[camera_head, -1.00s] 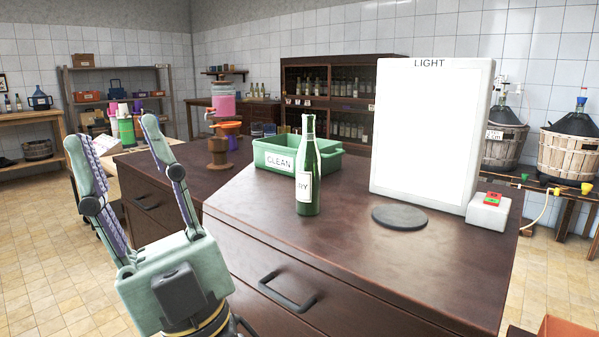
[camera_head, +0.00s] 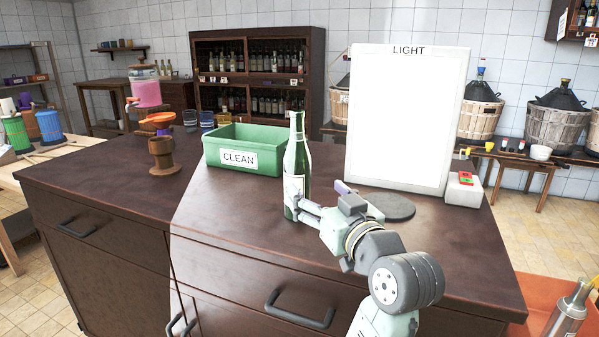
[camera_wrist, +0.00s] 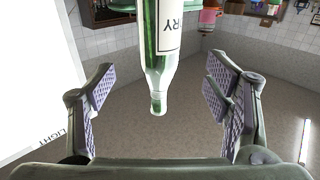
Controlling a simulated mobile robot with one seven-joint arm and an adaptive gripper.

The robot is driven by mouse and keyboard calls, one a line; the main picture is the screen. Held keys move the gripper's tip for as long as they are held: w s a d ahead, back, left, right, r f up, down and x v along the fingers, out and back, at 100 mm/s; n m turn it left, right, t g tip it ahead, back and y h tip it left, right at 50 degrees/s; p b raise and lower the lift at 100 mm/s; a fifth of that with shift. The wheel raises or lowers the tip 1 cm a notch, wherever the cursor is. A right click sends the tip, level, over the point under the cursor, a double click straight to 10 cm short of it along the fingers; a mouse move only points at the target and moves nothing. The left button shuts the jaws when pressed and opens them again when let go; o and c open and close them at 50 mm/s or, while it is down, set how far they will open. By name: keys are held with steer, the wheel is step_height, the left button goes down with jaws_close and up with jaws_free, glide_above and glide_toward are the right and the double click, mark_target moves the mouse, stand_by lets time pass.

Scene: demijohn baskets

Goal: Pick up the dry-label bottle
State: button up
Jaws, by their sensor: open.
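The green bottle (camera_head: 297,160) stands upright on the dark cabinet top, in front of the green crate. Its pale label is partly hidden by my gripper in the head view; in the wrist view the bottle (camera_wrist: 158,60) shows upside down, with "RY" readable on the label. My gripper (camera_head: 300,205) is at the bottle's lower body. In the wrist view my gripper (camera_wrist: 160,100) is open, with one padded finger on each side of the bottle and a visible gap to both. I cannot tell exactly how deep the bottle sits between the fingers.
A green crate marked CLEAN (camera_head: 213,155) stands behind the bottle. A white LIGHT panel (camera_head: 402,125), a dark round disc (camera_head: 398,206) and a small switch box (camera_head: 463,190) are to the right. A brown stand (camera_head: 164,158) is to the left. The cabinet's front left is clear.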

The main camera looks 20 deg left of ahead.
mark_target(303, 182)
steer(key=x, duration=0.3)
steer(key=f+p+x, duration=0.1)
steer(key=x, duration=0.3)
steer(key=p+x, duration=0.1)
steer(key=x, duration=0.2)
steer(key=shift+w+a+f, duration=0.15)
steer(key=shift+w+a, duration=0.1)
steer(key=shift+w, duration=0.1)
steer(key=c, duration=1.5)
